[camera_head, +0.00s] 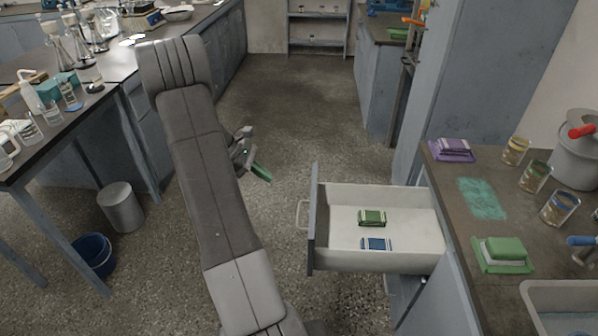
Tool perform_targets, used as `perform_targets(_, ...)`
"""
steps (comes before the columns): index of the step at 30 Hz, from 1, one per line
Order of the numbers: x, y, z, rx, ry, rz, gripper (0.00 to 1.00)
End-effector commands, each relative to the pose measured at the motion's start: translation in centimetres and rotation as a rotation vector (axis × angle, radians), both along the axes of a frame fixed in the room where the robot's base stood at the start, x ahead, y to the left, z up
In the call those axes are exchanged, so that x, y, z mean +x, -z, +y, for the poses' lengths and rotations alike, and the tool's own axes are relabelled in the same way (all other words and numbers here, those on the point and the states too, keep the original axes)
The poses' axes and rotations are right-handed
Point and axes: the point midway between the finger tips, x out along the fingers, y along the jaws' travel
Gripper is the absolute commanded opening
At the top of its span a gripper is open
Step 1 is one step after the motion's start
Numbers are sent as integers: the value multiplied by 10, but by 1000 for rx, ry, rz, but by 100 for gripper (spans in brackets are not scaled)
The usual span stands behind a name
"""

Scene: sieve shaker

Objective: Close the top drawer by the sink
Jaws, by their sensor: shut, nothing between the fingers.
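The top drawer (388,198) by the sink is pulled out to the left of the counter, with a white inside and a grey front (314,220). A pale handle (302,214) sits on the outer face of the front. A green item (372,217) and a blue item (376,244) lie in the drawer. My gripper (262,173) is shut and empty. It appears in the picture up and to the left of the drawer front, apart from the handle. My arm hides part of the gripper's wrist side.
The counter (455,219) holds a purple item (454,149), a green block (503,251), several jars and the sink (560,291). A lab bench (40,160) with glassware stands left, with a grey bin (121,208) and blue bucket (93,254) below. The floor (300,110) between is clear.

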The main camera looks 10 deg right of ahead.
Motion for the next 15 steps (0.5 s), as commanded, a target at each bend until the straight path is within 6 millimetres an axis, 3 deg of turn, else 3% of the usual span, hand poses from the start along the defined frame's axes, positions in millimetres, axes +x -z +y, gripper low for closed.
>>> perform_targets(5, -1, 10, -8, -4, -6, 5, 0)
perform_targets(15, -16, 60, -56, -3, -1, 8, 0)
